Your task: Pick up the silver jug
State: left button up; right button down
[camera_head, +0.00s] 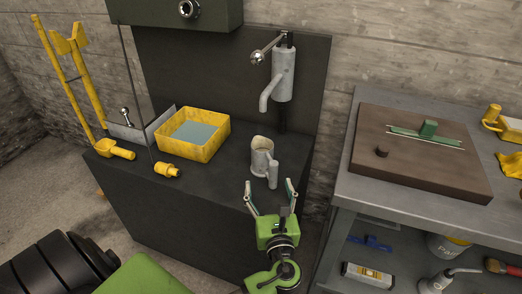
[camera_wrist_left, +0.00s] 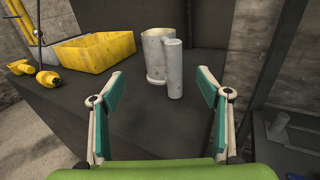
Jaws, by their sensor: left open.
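The silver jug (camera_head: 260,158) stands upright on the dark block's top, below the grey spout. Its handle faces toward my gripper. It also shows in the left wrist view (camera_wrist_left: 154,55), ahead of the fingers and a little right of the middle, with its handle (camera_wrist_left: 174,68) toward the camera. My left gripper (camera_head: 270,189) is open and empty, just in front of the jug at the block's front edge. In the left wrist view the two fingers (camera_wrist_left: 158,90) are spread wide, with the jug beyond the gap and not touched. My right gripper is not in view.
A yellow basin (camera_head: 193,134) with water sits left of the jug. A yellow fitting (camera_head: 167,170) lies in front of it. A grey spout (camera_head: 283,75) hangs above and behind the jug. A grey workbench (camera_head: 345,180) stands to the right, across a narrow gap.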

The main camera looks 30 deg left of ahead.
aim_at(263, 160)
pick_arm(q)
jog(key=shift+r+x, duration=0.25)
jog(key=shift+x, duration=0.85)
jog(key=b+x, duration=0.1)
jog(key=x, duration=0.5)
jog(key=shift+w+a+r, duration=0.15)
jog(key=shift+w+a, duration=0.05)
jog(key=shift+a, duration=0.1)
jog(key=b+x, duration=0.1)
jog(key=x, duration=0.4)
jog(key=shift+w+a+r, duration=0.15)
jog(key=shift+w, duration=0.15)
jog(key=c, duration=1.4)
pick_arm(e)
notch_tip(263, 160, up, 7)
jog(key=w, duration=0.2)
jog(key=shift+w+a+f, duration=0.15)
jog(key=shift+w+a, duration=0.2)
pick_arm(q)
jog(key=shift+r, duration=0.15)
jog(key=shift+c, duration=0.2)
